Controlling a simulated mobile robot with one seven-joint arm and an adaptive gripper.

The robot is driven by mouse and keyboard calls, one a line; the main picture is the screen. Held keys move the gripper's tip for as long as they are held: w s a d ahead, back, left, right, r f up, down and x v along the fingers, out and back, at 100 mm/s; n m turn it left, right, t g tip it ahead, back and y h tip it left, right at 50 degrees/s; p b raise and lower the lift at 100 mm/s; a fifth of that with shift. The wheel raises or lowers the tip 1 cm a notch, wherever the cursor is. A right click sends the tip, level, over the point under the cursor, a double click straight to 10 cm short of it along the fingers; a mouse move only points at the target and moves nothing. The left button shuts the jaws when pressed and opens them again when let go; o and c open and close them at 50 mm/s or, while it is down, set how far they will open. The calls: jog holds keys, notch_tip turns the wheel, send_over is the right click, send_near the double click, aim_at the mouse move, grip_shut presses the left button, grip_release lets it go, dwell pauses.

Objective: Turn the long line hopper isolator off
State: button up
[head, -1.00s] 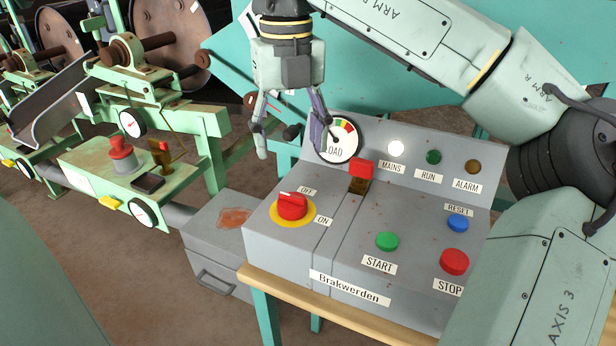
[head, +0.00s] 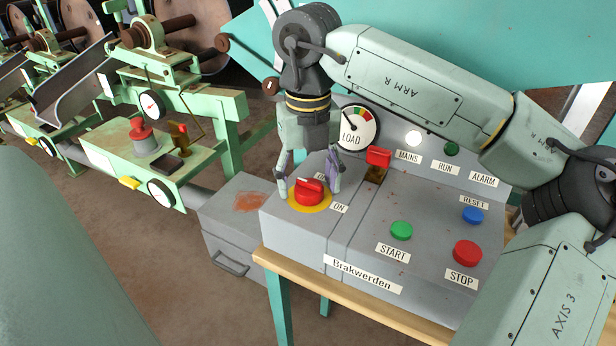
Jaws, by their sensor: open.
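A red rotary switch (head: 309,192) on a yellow disc sits on the left part of the grey control panel (head: 352,246), which is labelled Brakwerden. Its ON label (head: 339,208) shows at the lower right of the disc. The OFF label is mostly hidden behind my gripper. The knob's ridge bears a pale mark at its upper left. My gripper (head: 308,189) is open and points down over the switch, with one finger on each side of the knob. I cannot tell whether the fingers touch it.
A red-topped lever (head: 378,158) stands close right of my gripper, below the load gauge (head: 357,128). Green start (head: 401,230), red stop (head: 467,253) and blue reset (head: 472,215) buttons lie further right. Green machines (head: 110,160) stand at left; a grey box (head: 232,225) stands beside the panel.

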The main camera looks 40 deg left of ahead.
jog(key=c, duration=1.1)
jog(key=shift+c, duration=0.2)
jog(key=shift+n, duration=0.4)
jog(key=n, duration=0.3)
jog(key=shift+s, duration=0.1)
jog(key=n, duration=0.4)
jog(key=shift+s+n+b, duration=0.15)
jog(key=shift+n+b, duration=0.15)
jog(key=shift+b, duration=0.05)
jog(key=n, duration=0.4)
jog(key=shift+s, duration=0.1)
jog(key=shift+s+n, duration=0.1)
jog(key=shift+n, duration=2.1)
